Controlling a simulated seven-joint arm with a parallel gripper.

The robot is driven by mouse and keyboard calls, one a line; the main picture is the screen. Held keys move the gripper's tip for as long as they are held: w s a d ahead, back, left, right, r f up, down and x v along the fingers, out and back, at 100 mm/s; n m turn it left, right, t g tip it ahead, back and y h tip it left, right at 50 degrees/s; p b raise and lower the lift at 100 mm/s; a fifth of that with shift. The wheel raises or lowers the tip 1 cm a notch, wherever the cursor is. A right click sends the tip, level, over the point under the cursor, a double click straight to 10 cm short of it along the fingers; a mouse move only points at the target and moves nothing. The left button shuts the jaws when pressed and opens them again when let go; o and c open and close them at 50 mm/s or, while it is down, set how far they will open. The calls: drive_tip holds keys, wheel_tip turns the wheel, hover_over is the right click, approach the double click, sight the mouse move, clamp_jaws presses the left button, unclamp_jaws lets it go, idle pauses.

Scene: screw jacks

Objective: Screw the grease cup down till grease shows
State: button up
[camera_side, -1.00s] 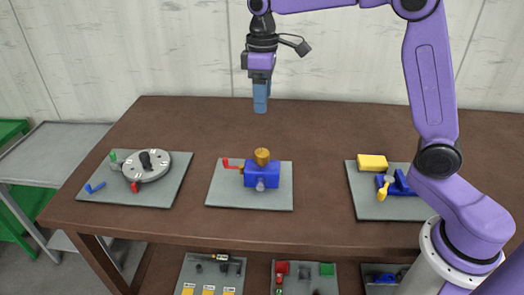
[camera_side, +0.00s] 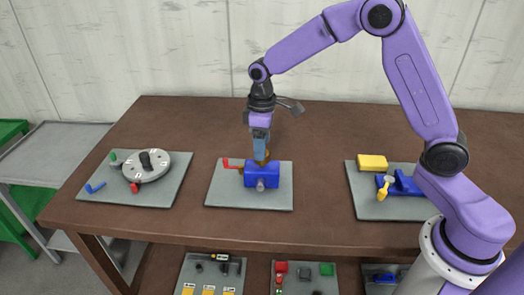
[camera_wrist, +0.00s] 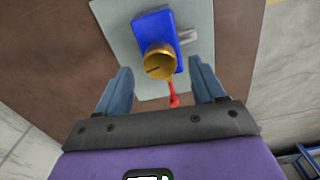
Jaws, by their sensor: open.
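The grease cup (camera_wrist: 159,64) is a round brass-coloured cap with a dark slot or line on its top. It sits on a blue block (camera_side: 262,173) on the middle grey plate (camera_side: 222,195). In the side view the cup is mostly hidden behind the fingers. My gripper (camera_side: 261,158) points down right over the cup. In the wrist view my gripper (camera_wrist: 162,84) is open, one blue finger each side, with the cup ahead between them. I cannot tell whether the fingers touch it. No grease can be made out.
A red handle (camera_side: 233,163) sticks out left of the blue block, close to my fingers. A grey dial fixture (camera_side: 147,166) stands on the left plate. A yellow block (camera_side: 372,162) and blue vice-like part (camera_side: 402,185) are on the right plate. Bare table lies between plates.

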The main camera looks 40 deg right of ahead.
drive_tip(key=shift+f, duration=1.5)
drive_tip(key=c, duration=1.1)
drive_tip(key=shift+o, duration=0.2)
drive_tip(key=shift+m, duration=0.3)
drive_tip(key=m, duration=1.3)
drive_tip(key=shift+r, duration=0.1)
drive_tip(key=shift+w, duration=0.1)
